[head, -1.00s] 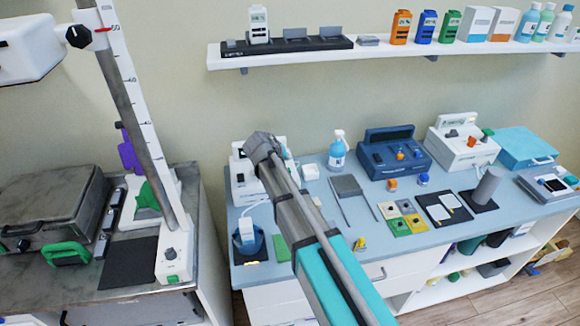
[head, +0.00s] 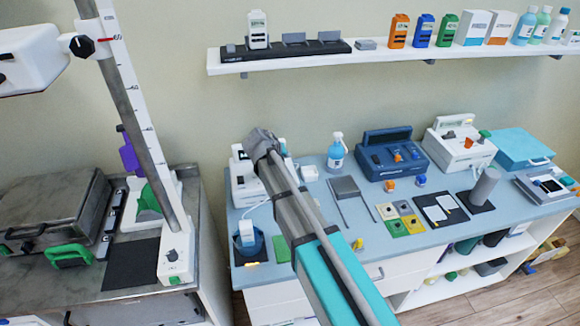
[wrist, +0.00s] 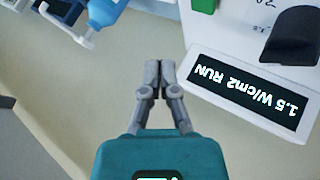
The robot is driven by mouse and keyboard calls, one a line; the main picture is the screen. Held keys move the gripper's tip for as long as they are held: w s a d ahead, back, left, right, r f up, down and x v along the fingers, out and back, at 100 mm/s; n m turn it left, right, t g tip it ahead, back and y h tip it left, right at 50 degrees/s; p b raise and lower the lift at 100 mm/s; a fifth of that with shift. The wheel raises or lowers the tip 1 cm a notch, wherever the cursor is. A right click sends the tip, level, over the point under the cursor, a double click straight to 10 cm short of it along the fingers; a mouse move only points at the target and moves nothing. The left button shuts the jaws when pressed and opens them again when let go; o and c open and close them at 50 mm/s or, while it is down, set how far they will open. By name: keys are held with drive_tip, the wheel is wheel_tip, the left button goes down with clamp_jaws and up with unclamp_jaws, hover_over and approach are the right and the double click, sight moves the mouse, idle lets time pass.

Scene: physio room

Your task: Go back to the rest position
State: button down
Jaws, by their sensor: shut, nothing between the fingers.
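My gripper (wrist: 158,78) shows in the wrist view with its two fingers together and nothing between them. In the head view my arm reaches up over the blue counter, and its far end hides part of a white device (head: 243,185); the fingers cannot be made out there. In the wrist view a white device (wrist: 222,42) is at the upper right, its dark screen reading "1.5 W/cm2 RUN" upside down. The fingertips appear apart from it.
The blue counter (head: 350,218) holds a spray bottle (head: 337,153), a dark blue device (head: 390,156), a white device (head: 458,148) and a grey cylinder (head: 486,186). A white shelf (head: 380,52) runs along the wall above. A grey-topped cabinet with a slanted measuring column (head: 150,140) stands left.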

drive_tip(key=s+d+f+m+g+y, duration=0.1)
drive_tip(key=s+d+g, duration=0.3)
drive_tip(key=s+d, duration=0.8)
drive_tip(key=s+d+f+m+g+y, duration=0.1)
drive_tip(key=s+d+f+g+y, duration=0.2)
drive_tip(key=s+d, duration=0.9)
drive_tip(key=shift+s+f+m+g+y, duration=0.3)
drive_tip(key=shift+s+f+g+y, duration=0.15)
drive_tip(key=shift+s+f, duration=0.3)
